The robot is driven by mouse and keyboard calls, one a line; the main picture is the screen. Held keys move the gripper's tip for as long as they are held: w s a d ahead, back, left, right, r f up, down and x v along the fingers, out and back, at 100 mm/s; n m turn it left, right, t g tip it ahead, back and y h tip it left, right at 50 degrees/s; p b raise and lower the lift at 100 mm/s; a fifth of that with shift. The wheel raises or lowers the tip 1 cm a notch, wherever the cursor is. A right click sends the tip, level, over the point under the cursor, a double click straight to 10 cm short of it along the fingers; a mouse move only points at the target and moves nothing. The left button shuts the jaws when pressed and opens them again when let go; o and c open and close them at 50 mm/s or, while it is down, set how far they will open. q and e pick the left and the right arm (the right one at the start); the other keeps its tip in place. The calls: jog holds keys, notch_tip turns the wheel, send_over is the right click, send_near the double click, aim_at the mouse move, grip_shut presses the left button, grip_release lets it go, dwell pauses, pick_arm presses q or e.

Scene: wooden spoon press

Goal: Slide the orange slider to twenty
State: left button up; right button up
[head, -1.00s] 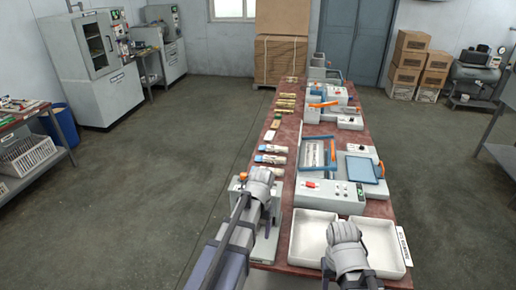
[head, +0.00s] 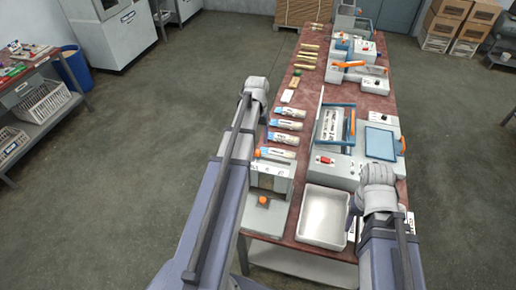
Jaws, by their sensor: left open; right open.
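A grey device (head: 268,178) stands at the near left corner of the red table (head: 312,88). It has a small orange part (head: 263,200) on its low base. I cannot tell whether that part is the orange slider, and no number twenty is readable. My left gripper (head: 258,90) is open, beyond the grey device and over the table's left edge. My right gripper (head: 378,174) is open and empty above the near edge of the white and blue machine (head: 340,174). The fingertips of both are mostly hidden behind their wrists.
A white tray (head: 322,217) sits at the near end of the table, left of my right arm. Several labelled tubes (head: 286,125) lie along the left edge. A machine with an orange handle (head: 352,64) stands farther back.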

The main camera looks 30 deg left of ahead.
aim_at(257, 151)
pick_arm(q)
jog(key=shift+f+b, duration=0.3)
jog(key=shift+f, duration=0.3)
notch_tip(257, 151, down, 6)
jog(key=b, duration=0.6)
jog(key=shift+f, duration=0.2)
grip_shut()
dwell(0.6)
